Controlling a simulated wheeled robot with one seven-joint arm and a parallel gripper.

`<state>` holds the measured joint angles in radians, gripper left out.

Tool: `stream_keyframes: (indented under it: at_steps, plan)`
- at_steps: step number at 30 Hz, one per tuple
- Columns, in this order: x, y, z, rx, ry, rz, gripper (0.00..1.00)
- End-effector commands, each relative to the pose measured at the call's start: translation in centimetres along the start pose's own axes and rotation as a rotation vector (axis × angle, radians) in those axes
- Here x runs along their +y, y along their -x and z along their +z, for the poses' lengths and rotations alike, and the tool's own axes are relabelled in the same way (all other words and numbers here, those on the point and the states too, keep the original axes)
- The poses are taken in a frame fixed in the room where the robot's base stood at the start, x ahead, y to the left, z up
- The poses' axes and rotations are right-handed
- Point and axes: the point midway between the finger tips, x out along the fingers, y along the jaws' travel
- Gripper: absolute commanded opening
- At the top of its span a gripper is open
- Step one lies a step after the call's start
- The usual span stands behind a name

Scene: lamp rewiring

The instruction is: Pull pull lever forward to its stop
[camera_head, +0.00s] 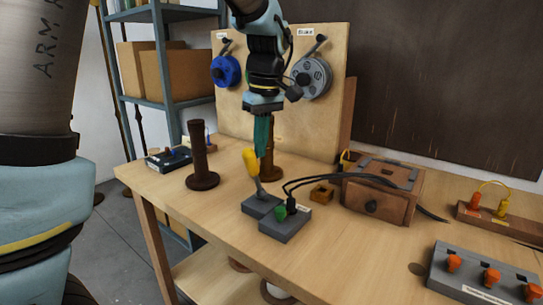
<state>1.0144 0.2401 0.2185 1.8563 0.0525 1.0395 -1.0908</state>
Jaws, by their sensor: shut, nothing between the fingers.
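A lever with a yellow handle (250,160) rises from a grey box (259,206) near the front edge of the table; it leans to the left. I take it for the pull lever, though no label on it is readable. My gripper (261,150) points down with its teal fingers shut and empty. Its tips are close to the top of the yellow handle, slightly to the right in the picture. I cannot tell whether they touch it.
A second grey box (285,223) with a green knob and black cable sits beside the lever box. A dark brown post (200,158) stands left, a wooden box (381,192) right. An upright panel (287,100) with blue and grey reels stands behind. Orange-knobbed box (484,276) is front right.

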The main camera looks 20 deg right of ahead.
Motion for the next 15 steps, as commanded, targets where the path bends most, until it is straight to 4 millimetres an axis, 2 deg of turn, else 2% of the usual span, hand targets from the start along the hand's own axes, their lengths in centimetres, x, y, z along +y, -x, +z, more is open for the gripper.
stream_keyframes:
  at_steps: [1, 8, 15]
  plan:
    - [-0.7, -0.8, 0.2, 0.008, 0.005, 0.036, 0.0]
    - [-2.6, -0.9, 0.8, 0.043, 0.019, 0.176, 0.0]
    - [-3.8, -1.1, 1.0, 0.042, 0.018, 0.169, 0.0]
